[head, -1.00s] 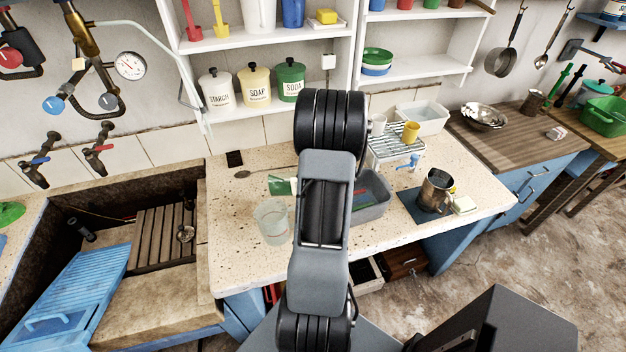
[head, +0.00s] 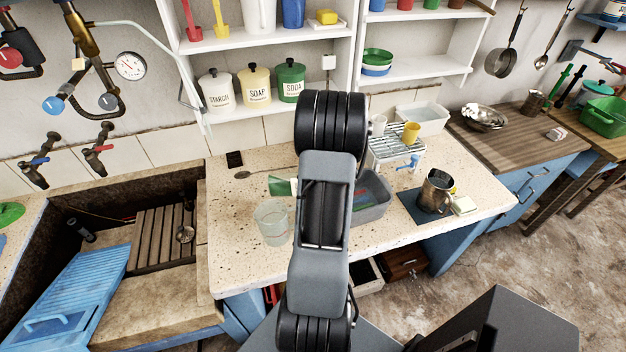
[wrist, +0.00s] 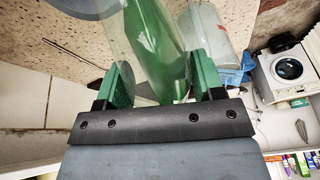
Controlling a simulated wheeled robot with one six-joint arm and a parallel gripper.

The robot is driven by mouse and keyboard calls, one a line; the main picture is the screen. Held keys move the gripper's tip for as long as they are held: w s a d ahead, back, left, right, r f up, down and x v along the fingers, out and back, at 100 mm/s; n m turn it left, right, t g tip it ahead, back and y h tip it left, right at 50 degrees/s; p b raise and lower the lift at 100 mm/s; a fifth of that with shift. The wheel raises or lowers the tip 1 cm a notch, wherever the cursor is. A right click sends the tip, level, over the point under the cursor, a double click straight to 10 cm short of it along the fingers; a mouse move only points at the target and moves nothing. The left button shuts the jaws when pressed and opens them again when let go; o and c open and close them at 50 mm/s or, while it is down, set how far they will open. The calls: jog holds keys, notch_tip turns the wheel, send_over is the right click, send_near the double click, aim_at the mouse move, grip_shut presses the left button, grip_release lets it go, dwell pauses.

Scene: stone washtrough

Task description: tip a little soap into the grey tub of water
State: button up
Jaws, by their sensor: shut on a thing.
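My gripper (wrist: 153,80) has green fingers and is shut on a clear bottle with green contents (wrist: 155,45), seen between the fingers in the wrist view. The bottle looks tilted; its mouth is out of sight. In the head view my arm hides most of the gripper, and only a green part shows left of the arm above the counter. The grey tub (head: 385,203) stands on the speckled counter just right of my arm, partly hidden by it, with bluish water inside. I cannot tell whether any soap is leaving the bottle.
A clear glass vessel (head: 272,224) stands on the counter (head: 235,255) left of my arm. A metal mug (head: 435,192) on a dark mat and a wire rack (head: 395,150) stand right of the tub.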

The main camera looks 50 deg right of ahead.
jog(key=shift+f+t+y+b, duration=0.3)
jog(key=shift+f+t+b, duration=0.1)
jog(key=shift+b, duration=0.5)
jog(key=shift+s+d+t+y+b, duration=0.15)
jog(key=shift+t+y+b, duration=0.15)
jog(key=shift+b, duration=0.35)
dwell(0.4)
dwell(0.9)
